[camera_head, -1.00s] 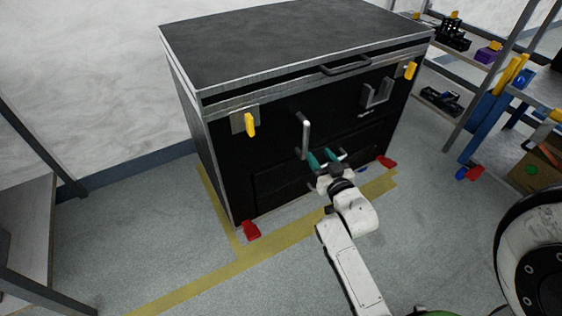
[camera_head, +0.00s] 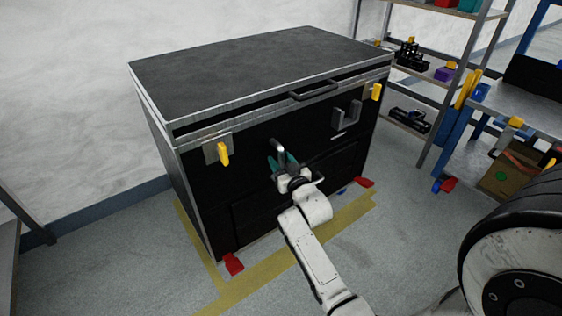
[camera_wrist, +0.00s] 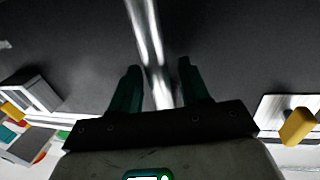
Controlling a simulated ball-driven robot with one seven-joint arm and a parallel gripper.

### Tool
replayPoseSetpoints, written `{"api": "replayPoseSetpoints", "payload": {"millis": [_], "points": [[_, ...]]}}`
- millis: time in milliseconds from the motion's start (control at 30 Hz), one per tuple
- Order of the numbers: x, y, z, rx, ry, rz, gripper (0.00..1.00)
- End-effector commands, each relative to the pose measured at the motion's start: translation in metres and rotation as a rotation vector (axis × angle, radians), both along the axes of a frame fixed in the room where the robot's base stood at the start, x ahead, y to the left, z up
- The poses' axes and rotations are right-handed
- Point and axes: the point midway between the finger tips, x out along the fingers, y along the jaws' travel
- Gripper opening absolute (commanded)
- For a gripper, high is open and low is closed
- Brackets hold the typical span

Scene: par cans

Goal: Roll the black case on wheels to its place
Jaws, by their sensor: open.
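The black case (camera_head: 255,66) is a large box with metal edges and red-pedalled feet, standing upright on the floor by the white wall. Yellow latches and a grey metal handle (camera_head: 278,146) are on its front. My gripper (camera_head: 282,163) is in front of the case at that handle, its teal fingers open. In the wrist view the shiny bar of the handle (camera_wrist: 148,40) runs between the two open fingers (camera_wrist: 158,85). I cannot tell whether a finger touches it. The case's wheels are hidden.
Yellow tape (camera_head: 250,285) marks the floor along the front and left side of the case. A metal shelf (camera_head: 428,78) with small items and a blue-legged bench (camera_head: 520,108) with a cardboard box (camera_head: 508,178) stand at right. Grey floor is clear at left front.

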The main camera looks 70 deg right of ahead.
Motion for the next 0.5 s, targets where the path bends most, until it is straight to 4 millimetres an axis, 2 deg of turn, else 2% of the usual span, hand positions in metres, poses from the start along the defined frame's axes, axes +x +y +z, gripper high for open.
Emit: {"api": "replayPoseSetpoints", "payload": {"millis": [267, 500], "points": [[0.0012, -0.0009, -0.0003, 0.0, 0.0, 0.0, 0.46], [0.0011, -0.0009, -0.0002, 0.0, 0.0, 0.0, 0.24]]}}
